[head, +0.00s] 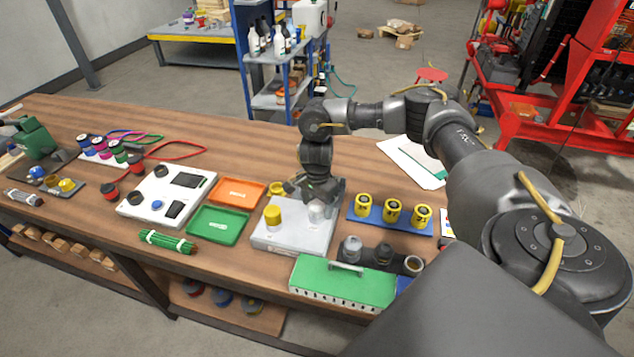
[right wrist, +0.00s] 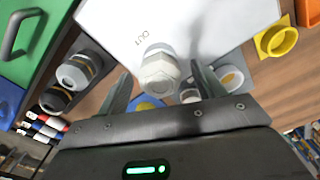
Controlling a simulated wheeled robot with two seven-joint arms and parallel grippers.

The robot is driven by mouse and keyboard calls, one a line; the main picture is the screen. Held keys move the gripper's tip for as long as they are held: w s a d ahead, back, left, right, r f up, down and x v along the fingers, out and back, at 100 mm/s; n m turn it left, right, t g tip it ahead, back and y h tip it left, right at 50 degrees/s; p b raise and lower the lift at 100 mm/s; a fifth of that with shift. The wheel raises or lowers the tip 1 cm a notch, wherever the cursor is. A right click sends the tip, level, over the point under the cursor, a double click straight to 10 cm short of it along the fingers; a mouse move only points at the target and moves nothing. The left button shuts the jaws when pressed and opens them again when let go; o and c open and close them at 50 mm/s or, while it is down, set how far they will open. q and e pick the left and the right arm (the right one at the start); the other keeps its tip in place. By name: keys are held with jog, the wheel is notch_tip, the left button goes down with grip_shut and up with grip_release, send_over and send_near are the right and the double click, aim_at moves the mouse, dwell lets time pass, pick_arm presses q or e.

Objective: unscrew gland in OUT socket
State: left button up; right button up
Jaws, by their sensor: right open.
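The light grey skid block (head: 285,240) stands on the bench with a yellow fitting (head: 273,217) on its left part. A pale grey hex gland (right wrist: 158,70) sits on the block beside the printed OUT label (right wrist: 147,38). In the head view the gland (head: 317,212) is partly hidden under my right gripper (head: 316,198). My right gripper is open; in the right wrist view its two fingers stand apart on either side of the gland. The gland appears between them, and I cannot tell whether they touch it. My left gripper is not in view.
A green case (head: 340,284) stands in front of the block, with dark and grey fittings (head: 383,253) behind it. Yellow cylinders (head: 392,211) stand on a blue strip to the right. Orange (head: 237,192) and green (head: 218,226) trays lie left. A yellow ring (right wrist: 277,42) lies beyond the block.

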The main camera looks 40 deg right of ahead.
jog(key=shift+m, duration=0.7)
jog(key=shift+r+m+p, duration=0.15)
jog(key=shift+m+p, duration=0.55)
jog(key=shift+m, duration=1.6)
jog(key=shift+c, duration=0.3)
jog(key=c, duration=1)
jog(key=shift+f+n+b, duration=0.3)
jog(key=shift+n, duration=0.1)
jog(key=n+b, duration=0.2)
jog(key=n, duration=0.1)
jog(key=shift+b, duration=0.3)
jog(key=shift+r+n, duration=0.15)
jog(key=shift+n, duration=0.35)
